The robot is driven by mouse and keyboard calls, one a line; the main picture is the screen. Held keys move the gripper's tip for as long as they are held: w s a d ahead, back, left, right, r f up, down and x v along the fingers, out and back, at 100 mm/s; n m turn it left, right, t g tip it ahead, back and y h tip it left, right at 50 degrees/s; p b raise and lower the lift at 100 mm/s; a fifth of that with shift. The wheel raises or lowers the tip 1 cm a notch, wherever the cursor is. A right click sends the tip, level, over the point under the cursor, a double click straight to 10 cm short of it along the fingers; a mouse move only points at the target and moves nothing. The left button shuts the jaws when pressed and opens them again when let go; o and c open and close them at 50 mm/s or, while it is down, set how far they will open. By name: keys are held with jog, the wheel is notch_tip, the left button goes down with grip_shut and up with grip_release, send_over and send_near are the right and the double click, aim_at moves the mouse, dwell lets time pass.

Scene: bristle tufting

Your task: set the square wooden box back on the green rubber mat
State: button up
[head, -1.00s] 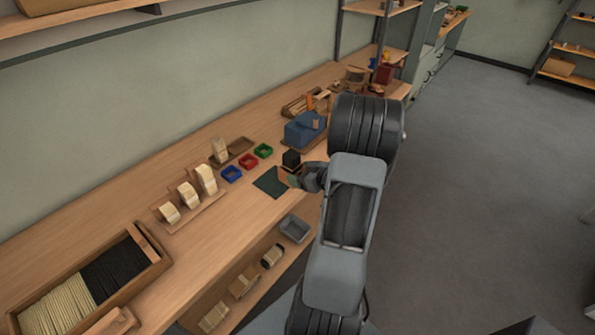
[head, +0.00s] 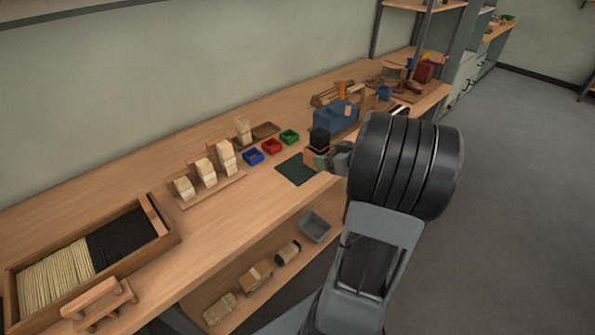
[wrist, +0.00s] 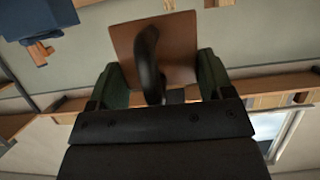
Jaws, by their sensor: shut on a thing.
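The square wooden box (head: 311,157) is in my gripper (head: 324,161), near the back right corner of the green rubber mat (head: 294,171). A black block-like mass stands up from the box. In the wrist view the box is a brown panel (wrist: 180,42) between the two green fingers of my gripper (wrist: 160,82), with a dark curved piece in front of it. My gripper is shut on the box. The mat is dark green, flat on the bench and bare where it shows. I cannot tell how high the box is above the bench.
Blue (head: 253,157), red (head: 271,146) and green (head: 289,136) small trays stand behind the mat. A blue machine (head: 336,118) stands behind the box. A grey bin (head: 315,227) sits on the lower shelf. Pale bristle bundles stand on a wooden rack at left.

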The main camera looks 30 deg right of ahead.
jog(key=w+f, duration=0.3)
jog(key=w, duration=0.1)
jog(key=w+d+f+b, duration=0.1)
jog(key=w+f, duration=0.2)
jog(key=w, duration=0.1)
jog(key=w+f+b, duration=0.1)
jog(key=w+f, duration=0.2)
jog(key=w, duration=0.2)
jog(key=shift+w+d, duration=0.1)
jog(key=shift+d, duration=0.1)
jog(key=shift+w+f+b, duration=0.3)
jog(key=shift+f, duration=0.1)
jog(key=shift+w+f, duration=0.1)
jog(key=shift+f, duration=1.25)
jog(key=shift+f, duration=0.1)
jog(key=shift+f, duration=0.15)
jog(key=o, duration=1)
jog(key=shift+f+b, duration=0.15)
jog(key=shift+b, duration=0.35)
